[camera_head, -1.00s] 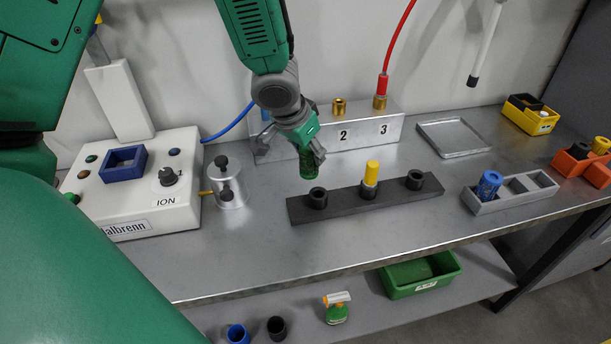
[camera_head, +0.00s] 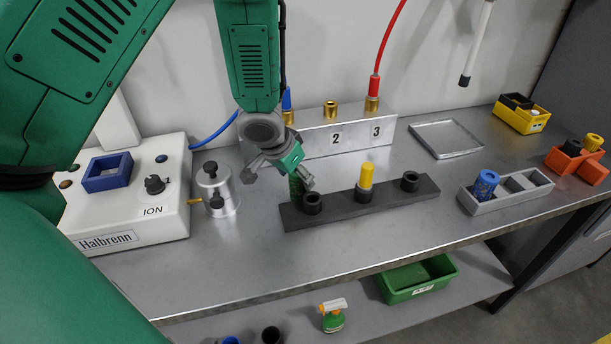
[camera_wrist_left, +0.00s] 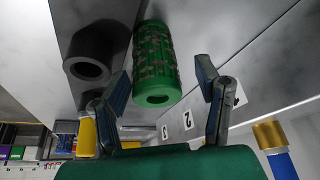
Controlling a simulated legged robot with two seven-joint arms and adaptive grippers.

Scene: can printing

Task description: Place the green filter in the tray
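The green filter (camera_head: 296,188) is a mottled green cylinder just behind the left end of the dark rack; its lower part is hidden in the head view. In the left wrist view the filter (camera_wrist_left: 156,65) lies between my left gripper's fingers (camera_wrist_left: 165,82), with its round end toward the camera and a gap showing on the right side. My left gripper (camera_head: 280,178) is tilted, open and around the filter's upper part. A shallow square metal tray (camera_head: 446,138) lies empty at the back right of the bench. My right gripper is not in view.
The dark rack (camera_head: 399,199) has black sockets and a yellow cylinder (camera_head: 366,175). Behind stands a numbered metal block (camera_head: 352,136) with brass fittings. A grey divided holder (camera_head: 530,197) with a blue cylinder is at right. The white ION device (camera_head: 130,207) and a metal canister are at left.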

